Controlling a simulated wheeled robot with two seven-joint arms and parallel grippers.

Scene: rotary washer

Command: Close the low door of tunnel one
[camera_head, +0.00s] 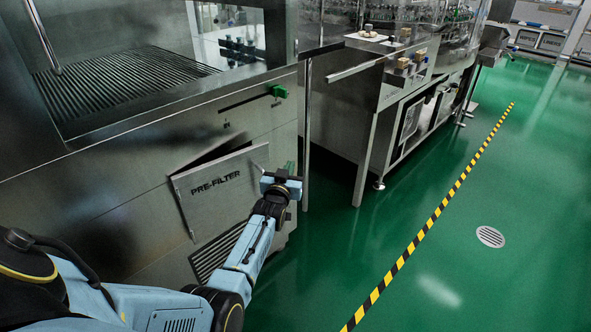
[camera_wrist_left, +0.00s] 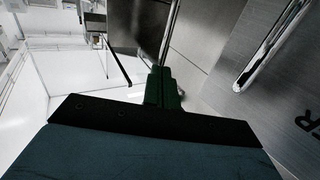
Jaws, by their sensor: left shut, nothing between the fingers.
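The low door (camera_head: 220,190) is a grey steel panel marked PRE-FILTER, low on the front of the washer cabinet. It stands ajar, with a dark gap above its top edge. My left gripper (camera_head: 289,170) is beside the door's right edge, in front of the cabinet; I cannot tell whether it touches the door. In the left wrist view its green fingers (camera_wrist_left: 162,88) are together and empty. The door's grey face (camera_wrist_left: 290,110) fills the right of that view, with part of the lettering and a bright metal handle or slot. My right gripper is out of view.
A green knob (camera_head: 278,91) sits in a slot above the door. A louvred vent (camera_head: 215,257) is below it. A steel bench (camera_head: 375,130) with legs stands to the right. Open green floor (camera_head: 350,240) with a yellow-black stripe (camera_head: 430,225) lies right of my arm.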

